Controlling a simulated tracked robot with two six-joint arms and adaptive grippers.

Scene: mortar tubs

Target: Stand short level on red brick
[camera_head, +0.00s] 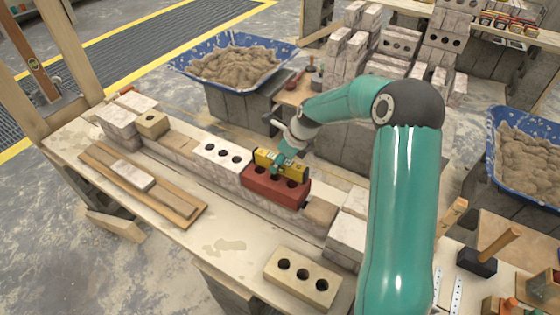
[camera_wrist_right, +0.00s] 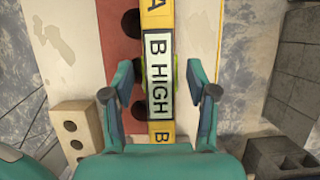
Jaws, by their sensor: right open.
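The short level (camera_head: 265,157) is yellow and sits on top of the red brick (camera_head: 262,186), along its far side. In the right wrist view the level (camera_wrist_right: 158,72) shows a label reading "B HIGH" and runs between my fingers. The red brick (camera_wrist_right: 114,50) has round holes beside the level. My right gripper (camera_head: 282,166) is at the level; in its wrist view the gripper (camera_wrist_right: 162,92) is open, one finger on each side of the level with gaps between. My left gripper is not in view.
A white brick (camera_head: 222,152) stands left of the red brick in the row. A tan holed brick (camera_head: 301,277) lies at the bench's front. A wooden board (camera_head: 185,205) with a small block lies front left. Mortar tubs (camera_head: 185,70) stand behind and right.

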